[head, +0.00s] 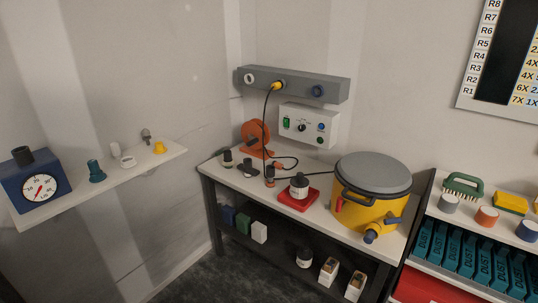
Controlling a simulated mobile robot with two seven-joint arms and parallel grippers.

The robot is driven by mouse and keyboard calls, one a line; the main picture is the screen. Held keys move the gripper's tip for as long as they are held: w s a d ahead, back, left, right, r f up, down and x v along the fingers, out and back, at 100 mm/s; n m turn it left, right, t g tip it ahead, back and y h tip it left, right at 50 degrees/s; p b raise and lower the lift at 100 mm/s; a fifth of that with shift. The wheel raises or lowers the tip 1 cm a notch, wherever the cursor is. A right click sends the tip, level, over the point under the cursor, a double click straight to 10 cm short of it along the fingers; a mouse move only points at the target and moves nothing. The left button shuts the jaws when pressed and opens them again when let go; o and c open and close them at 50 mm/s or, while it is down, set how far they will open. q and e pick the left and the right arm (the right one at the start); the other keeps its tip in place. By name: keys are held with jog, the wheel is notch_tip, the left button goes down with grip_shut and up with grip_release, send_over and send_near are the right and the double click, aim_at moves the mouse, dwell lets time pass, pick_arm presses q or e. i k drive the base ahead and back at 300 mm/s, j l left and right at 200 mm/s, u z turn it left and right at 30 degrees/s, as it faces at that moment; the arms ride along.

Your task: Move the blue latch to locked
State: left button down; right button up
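A yellow drum-shaped extractor (362,212) with a grey lid (373,172) stands at the right end of the bench. A small blue part (393,220), which looks like the blue latch, is on the front right of its yellow body. It is too small to tell whether it is locked or unlocked. A red part (339,204) is on the left side of the body. A blue-ended port (371,236) sticks out low at the front. Neither of my grippers shows in the head view.
The bench (325,221) also holds a red tray (298,199) with a dark-and-white bottle, an orange reel (255,137) and cables. A control box (308,125) hangs behind. Shelves with teal boxes (466,252) stand close on the right. Floor is clear at front left.

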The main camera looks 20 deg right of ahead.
aim_at(392, 220)
jog(key=z, duration=1.45)
jog(key=i+l, duration=0.15)
jog(key=l, duration=0.25)
jog(key=i+l+u, duration=0.15)
jog(key=l, duration=0.25)
jog(key=i+l, duration=0.15)
jog(key=l, duration=0.25)
jog(key=i+l+u, duration=0.15)
jog(key=l, duration=0.3)
jog(key=i+l, duration=0.1)
jog(key=l, duration=0.3)
jog(key=i+l+u, duration=0.15)
jog(key=l, duration=0.7)
jog(key=i+u, duration=0.05)
